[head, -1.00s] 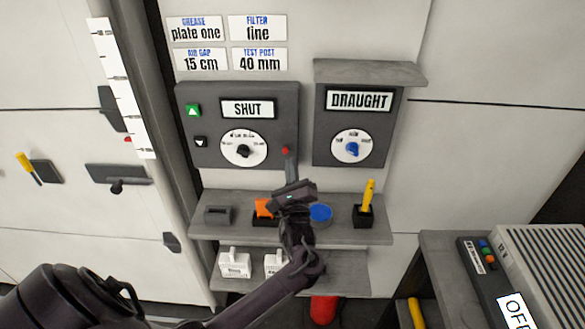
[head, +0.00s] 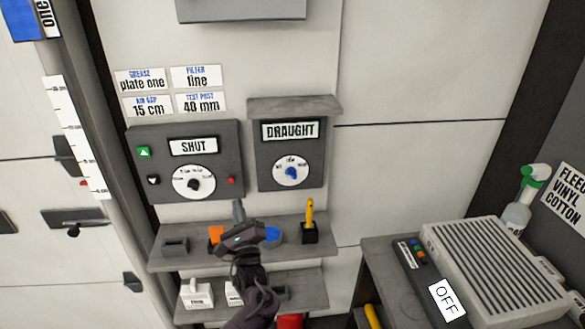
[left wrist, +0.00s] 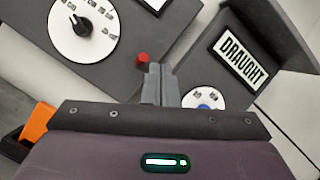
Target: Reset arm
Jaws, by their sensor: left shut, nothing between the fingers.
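My left gripper (head: 239,210) is shut and empty, in front of the wall panels and above the upper shelf. In the left wrist view its closed fingers (left wrist: 160,84) point up, close below a red button (left wrist: 143,59) in the picture; I cannot tell whether they touch it. In the head view the fingertips sit just below the red button (head: 231,181) on the SHUT panel (head: 215,145). The SHUT panel has a white dial with a black knob (head: 194,184). The DRAUGHT panel (head: 266,165), to its right, has a blue knob (head: 291,173). My right gripper is not in view.
A grilled machine marked OFF (head: 495,265) and a spray bottle (head: 518,210) stand at right.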

